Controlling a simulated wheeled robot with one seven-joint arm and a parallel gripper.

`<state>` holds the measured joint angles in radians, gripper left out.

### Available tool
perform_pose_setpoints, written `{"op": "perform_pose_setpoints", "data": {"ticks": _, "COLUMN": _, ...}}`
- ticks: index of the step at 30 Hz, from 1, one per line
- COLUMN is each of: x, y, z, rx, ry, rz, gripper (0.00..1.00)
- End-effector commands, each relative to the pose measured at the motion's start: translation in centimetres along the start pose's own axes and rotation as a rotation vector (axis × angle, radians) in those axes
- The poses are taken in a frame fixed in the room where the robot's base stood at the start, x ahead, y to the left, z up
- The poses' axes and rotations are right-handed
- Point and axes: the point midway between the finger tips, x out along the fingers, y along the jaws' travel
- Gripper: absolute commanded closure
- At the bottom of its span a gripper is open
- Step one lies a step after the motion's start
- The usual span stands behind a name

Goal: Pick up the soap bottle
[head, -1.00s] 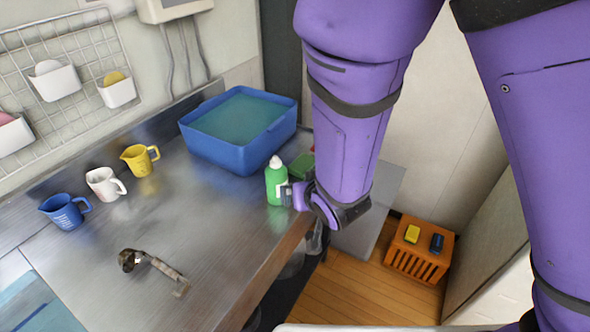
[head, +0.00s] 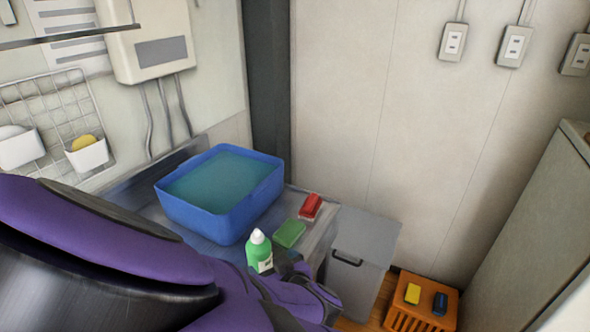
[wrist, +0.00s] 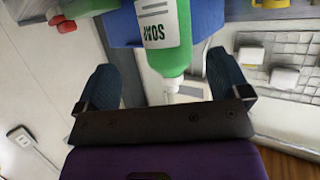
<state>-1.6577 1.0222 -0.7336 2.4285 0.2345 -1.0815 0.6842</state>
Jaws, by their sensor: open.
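The soap bottle (head: 259,255) is green with a white cap and a white label, and stands upright on the metal counter in front of the blue tub. In the wrist view the bottle (wrist: 168,30) shows upside down, with its label facing the camera and its cap toward my palm. My gripper (wrist: 160,64) is open, with one blue-grey finger on each side of the bottle's line. I cannot tell whether the bottle is fully between the fingers. In the head view my gripper (head: 286,264) is close at the bottle's right side, and my arm hides its base.
A blue tub (head: 208,222) of water stands behind the bottle. A green sponge (head: 289,234) and a red block-like item (head: 311,206) lie to the right by the counter edge. An orange crate (head: 418,312) stands on the floor, lower right.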

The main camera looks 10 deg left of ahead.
Motion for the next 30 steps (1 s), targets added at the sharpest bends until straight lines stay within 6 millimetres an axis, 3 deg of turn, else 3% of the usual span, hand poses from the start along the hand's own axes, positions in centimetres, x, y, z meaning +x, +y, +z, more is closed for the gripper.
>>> {"op": "perform_pose_setpoints", "data": {"ticks": 8, "x": 1.9, "y": -0.3, "z": -0.1, "rx": -0.002, "ry": 0.0, "rz": -0.001, "gripper": 0.06}}
{"op": "perform_pose_setpoints", "data": {"ticks": 18, "x": 5.9, "y": -0.8, "z": -0.4, "rx": -0.002, "ry": -0.001, "rz": 0.0, "gripper": 0.06}}
{"op": "perform_pose_setpoints", "data": {"ticks": 27, "x": 6.3, "y": -0.8, "z": -0.4, "rx": 0.001, "ry": -0.001, "rz": 0.0, "gripper": 0.06}}
{"op": "perform_pose_setpoints", "data": {"ticks": 30, "x": 6.3, "y": -0.8, "z": -0.4, "rx": 0.001, "ry": -0.001, "rz": 0.0, "gripper": 0.29}}
